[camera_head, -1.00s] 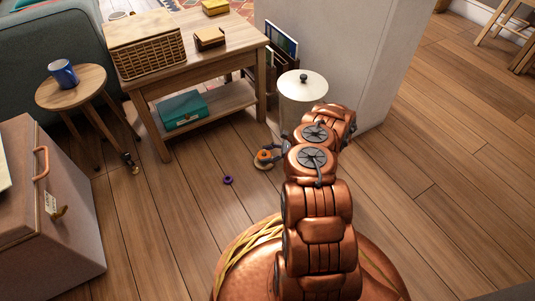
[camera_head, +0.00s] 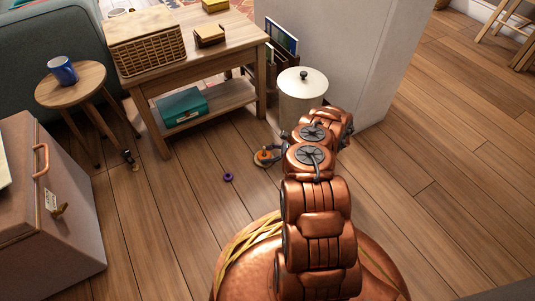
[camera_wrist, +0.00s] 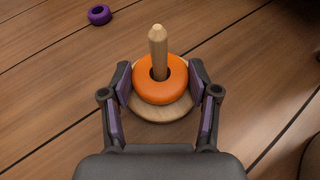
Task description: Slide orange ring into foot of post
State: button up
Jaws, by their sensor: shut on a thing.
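The orange ring (camera_wrist: 160,96) is around the upright wooden post (camera_wrist: 158,45) in the wrist view, low on it, with the post's upper part standing clear above. The round wooden base (camera_wrist: 160,115) shows beneath the ring; whether the ring rests flat on it I cannot tell. My gripper (camera_wrist: 160,80) has one finger on each side of the ring and is shut on it. In the head view the orange ring (camera_head: 263,154) is small, just left of my arm, which partly hides the gripper.
A purple ring (camera_wrist: 99,15) lies on the floor left of the post. A pale lidded bin (camera_head: 302,92) stands behind the post, beside the wooden table (camera_head: 235,38). The floor to the left of the post is mostly clear.

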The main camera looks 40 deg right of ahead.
jog(key=shift+f, duration=0.1)
jog(key=o, duration=1)
jog(key=v, duration=1.2)
jog(key=shift+d, duration=0.1)
